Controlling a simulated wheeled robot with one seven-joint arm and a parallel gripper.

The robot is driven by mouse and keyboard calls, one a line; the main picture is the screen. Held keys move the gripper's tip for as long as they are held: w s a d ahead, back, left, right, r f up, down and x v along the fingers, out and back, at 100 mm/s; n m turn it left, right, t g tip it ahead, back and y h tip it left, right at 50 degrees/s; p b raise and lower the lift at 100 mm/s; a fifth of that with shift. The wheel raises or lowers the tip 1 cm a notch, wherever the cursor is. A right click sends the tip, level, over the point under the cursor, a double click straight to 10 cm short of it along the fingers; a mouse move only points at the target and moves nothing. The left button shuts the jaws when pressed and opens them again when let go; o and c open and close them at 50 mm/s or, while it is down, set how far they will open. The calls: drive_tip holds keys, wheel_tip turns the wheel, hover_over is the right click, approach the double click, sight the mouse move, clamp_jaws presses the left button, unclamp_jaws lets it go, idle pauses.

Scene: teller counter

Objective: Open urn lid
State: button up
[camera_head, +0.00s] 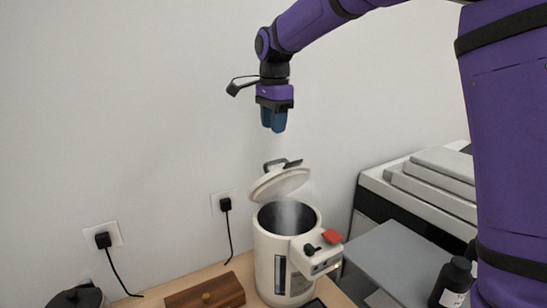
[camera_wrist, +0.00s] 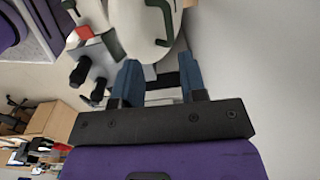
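The cream urn (camera_head: 270,248) stands on the counter, its round lid (camera_head: 280,182) tilted up at the back and its dark mouth showing with steam in it. A dark handle (camera_head: 283,164) is on the lid. My gripper (camera_head: 273,127) is above the lid, pointing down, apart from it and empty. In the wrist view its two blue fingers (camera_wrist: 160,65) are spread apart, with the lid (camera_wrist: 143,35) and its dark green handle (camera_wrist: 160,22) beyond them. A red piece (camera_head: 332,236) is on the urn's front housing.
A wooden block (camera_head: 206,293) with a brass-coloured knob lies left of the urn. Two black plugs with cords are in the wall sockets (camera_head: 117,234). A grey and white machine (camera_head: 405,255) stands to the right, with a black bottle (camera_head: 452,283) near it. The wall is close behind the urn.

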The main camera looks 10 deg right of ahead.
drive_tip(key=f, duration=0.3)
drive_tip(key=w+f, duration=0.1)
drive_tip(key=f, duration=0.6)
drive_tip(key=shift+w+a, duration=0.1)
drive_tip(key=shift+w, duration=0.15)
